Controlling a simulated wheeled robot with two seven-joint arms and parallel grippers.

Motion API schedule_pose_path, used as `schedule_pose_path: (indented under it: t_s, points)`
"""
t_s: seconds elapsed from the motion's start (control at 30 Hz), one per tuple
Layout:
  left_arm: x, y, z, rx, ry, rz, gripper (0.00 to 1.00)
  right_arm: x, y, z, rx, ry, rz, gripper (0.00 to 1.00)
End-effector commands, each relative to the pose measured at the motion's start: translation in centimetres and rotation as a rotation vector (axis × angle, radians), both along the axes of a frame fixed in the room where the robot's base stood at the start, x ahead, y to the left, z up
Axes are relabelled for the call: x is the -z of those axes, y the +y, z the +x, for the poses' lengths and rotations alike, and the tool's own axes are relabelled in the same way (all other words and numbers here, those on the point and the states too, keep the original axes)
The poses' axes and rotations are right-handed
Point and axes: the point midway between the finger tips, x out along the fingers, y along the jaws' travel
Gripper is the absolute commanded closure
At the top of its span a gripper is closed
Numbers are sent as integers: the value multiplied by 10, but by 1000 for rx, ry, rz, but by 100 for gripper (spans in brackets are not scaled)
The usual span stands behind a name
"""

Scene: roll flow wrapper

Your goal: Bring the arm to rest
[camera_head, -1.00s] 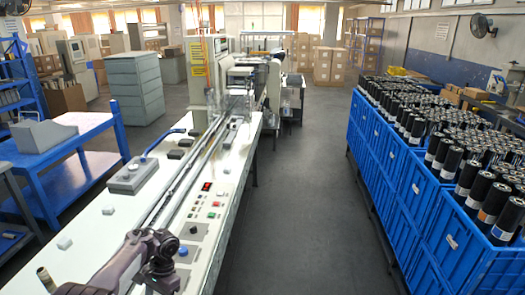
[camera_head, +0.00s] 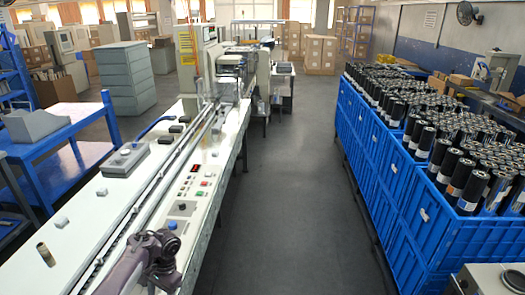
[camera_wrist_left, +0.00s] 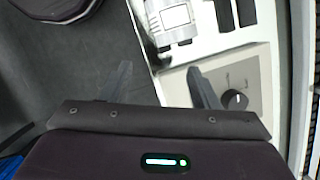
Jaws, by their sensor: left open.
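My left arm shows at the bottom of the head view, over the near end of the white wrapping-machine bench (camera_head: 105,207). In the left wrist view my left gripper (camera_wrist_left: 161,86) has its two dark fingers wide apart with nothing between them. Below it, the bench edge and a grey panel with a black knob (camera_wrist_left: 235,99) show on the right, and dark floor on the left. The fingertips cannot be made out in the head view. My right gripper is in neither view.
Blue crates (camera_head: 400,205) of dark rolls line the right. The grey aisle floor (camera_head: 290,205) between is clear.

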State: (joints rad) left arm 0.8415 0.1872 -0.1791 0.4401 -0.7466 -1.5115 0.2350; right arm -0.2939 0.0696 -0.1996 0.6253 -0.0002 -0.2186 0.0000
Motion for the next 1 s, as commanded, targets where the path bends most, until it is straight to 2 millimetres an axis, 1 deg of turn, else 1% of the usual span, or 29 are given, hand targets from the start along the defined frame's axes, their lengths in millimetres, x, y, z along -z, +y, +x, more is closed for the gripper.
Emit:
schedule_pose_path:
  t_s: [0.03,0.17,0.27,0.4,0.47,0.53,0.67,0.77,0.8,0.9,1.0]
  points:
    - [5,-4,-2,2,-12,3,45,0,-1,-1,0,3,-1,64]
    - [16,-13,-8,7,-55,8,45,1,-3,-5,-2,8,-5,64]
    - [24,-23,-16,6,-97,9,45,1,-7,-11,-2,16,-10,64]
    - [31,-41,-36,0,-169,2,45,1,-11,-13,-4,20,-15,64]
    - [30,-49,-48,-6,-203,-5,45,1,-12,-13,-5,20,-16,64]
    - [27,-60,-64,-16,-245,-17,45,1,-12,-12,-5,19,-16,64]
    - [13,-78,-97,-43,-321,-49,45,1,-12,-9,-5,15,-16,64]
    - [-6,-90,-126,-73,-380,-81,45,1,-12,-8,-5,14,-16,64]
    - [-16,-94,-138,-87,-402,-93,45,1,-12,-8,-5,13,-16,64]
    - [-40,-101,-165,-122,-452,-123,45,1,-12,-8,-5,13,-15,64]
    - [-61,-105,-184,-151,-487,-146,45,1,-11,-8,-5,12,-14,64]
